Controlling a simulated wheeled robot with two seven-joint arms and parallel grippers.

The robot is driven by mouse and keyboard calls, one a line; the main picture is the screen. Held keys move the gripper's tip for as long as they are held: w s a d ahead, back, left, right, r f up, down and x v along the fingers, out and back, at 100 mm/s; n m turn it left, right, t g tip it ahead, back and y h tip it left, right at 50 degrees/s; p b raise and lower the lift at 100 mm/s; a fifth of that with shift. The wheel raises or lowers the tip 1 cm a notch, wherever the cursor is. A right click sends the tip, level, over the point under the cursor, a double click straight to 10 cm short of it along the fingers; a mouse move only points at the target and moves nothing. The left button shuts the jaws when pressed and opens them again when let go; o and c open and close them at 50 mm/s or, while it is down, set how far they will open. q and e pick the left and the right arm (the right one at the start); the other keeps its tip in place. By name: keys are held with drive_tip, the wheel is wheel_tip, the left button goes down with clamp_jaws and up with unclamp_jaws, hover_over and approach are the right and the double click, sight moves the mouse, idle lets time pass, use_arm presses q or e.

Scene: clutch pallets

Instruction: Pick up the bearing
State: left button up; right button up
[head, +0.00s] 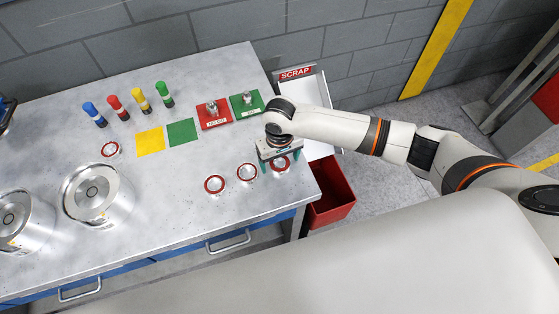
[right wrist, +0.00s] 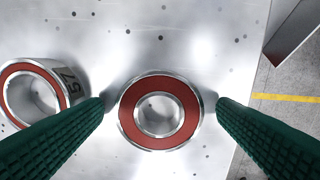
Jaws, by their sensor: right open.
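Three bearings with red seals and steel rims stand in a slanting row near the table's front right: the left one (head: 214,184), the middle one (head: 246,172) and the right one (head: 280,165). My right gripper (head: 278,156) points down over the right bearing, partly hiding it. In the right wrist view that bearing (right wrist: 160,141) lies between the two green ribbed fingers of my open right gripper (right wrist: 161,101), one on each side. I cannot tell whether the fingers touch its rim. The neighbouring bearing (right wrist: 67,79) is to the left. My left gripper is not in view.
A scrap chute (head: 313,97) and red bin (head: 332,200) adjoin the table's right edge. Large metal cylinders (head: 98,190) stand at left. The table's middle (head: 165,185) is clear.

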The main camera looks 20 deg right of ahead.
drive_tip(key=c, duration=1.1)
drive_tip(key=shift+c, duration=0.6)
